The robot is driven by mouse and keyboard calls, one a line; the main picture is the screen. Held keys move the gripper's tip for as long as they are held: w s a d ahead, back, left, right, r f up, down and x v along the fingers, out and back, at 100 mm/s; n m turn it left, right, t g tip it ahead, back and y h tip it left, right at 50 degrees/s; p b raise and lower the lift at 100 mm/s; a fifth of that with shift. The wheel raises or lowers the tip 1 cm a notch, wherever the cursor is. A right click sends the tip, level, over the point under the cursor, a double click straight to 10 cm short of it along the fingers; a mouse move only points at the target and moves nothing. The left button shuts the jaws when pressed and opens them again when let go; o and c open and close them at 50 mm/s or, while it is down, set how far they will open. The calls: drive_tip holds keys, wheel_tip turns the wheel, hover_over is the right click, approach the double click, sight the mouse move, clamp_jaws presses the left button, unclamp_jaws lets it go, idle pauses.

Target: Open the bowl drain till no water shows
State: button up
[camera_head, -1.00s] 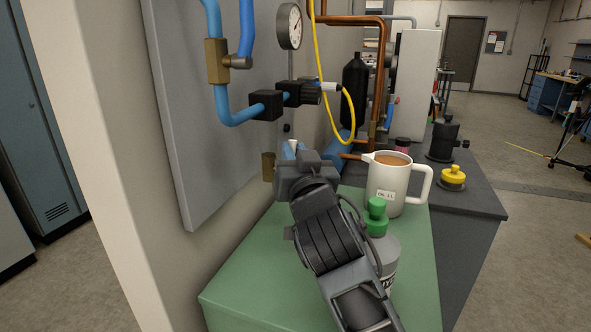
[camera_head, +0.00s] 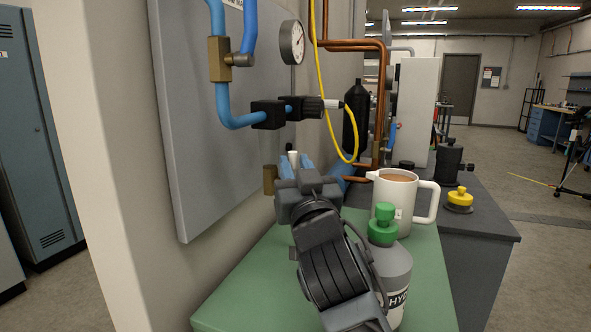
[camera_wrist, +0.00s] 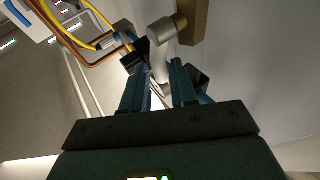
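My gripper (camera_head: 296,166) is raised in front of the grey wall panel, beside a brass block (camera_head: 270,180). Its two blue fingers stand apart, and a small white part (camera_head: 293,157) shows between their tips.
A pressure gauge (camera_head: 292,42), blue pipes (camera_head: 225,108) and black fittings (camera_head: 268,114) are above my gripper. A yellow cable (camera_head: 325,105) hangs close by. A jug of brown liquid (camera_head: 394,205) and a green-capped bottle (camera_head: 390,272) stand close right on the green bench top (camera_head: 235,297).

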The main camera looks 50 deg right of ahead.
drive_tip(key=r+p+v, duration=0.1)
drive_tip(key=p+v, duration=0.1)
drive_tip(key=v, duration=0.6)
drive_tip(key=s+r+p+v, duration=0.1)
drive_tip(key=r+p+v, duration=0.1)
drive_tip(key=v, duration=0.6)
drive_tip(key=shift+a+r+p, duration=0.3)
drive_tip(key=shift+a+p, duration=0.2)
drive_tip(key=shift+p, duration=0.2)
drive_tip(key=shift+s, duration=0.15)
drive_tip(key=s+a+f+n+g+y, duration=0.1)
drive_tip(key=s+a+f+n+y, duration=0.2)
drive_tip(key=s+a+f+y, duration=0.4)
drive_tip(key=s+a+f+n+g+y, duration=0.1)
drive_tip(key=s+a+f+n+y, duration=0.3)
drive_tip(key=f, duration=0.6)
drive_tip(key=s+d+y, duration=0.1)
drive_tip(key=s, duration=0.9)
drive_tip(key=shift+s+g+y, duration=0.3)
drive_tip(key=shift+g+y, duration=0.1)
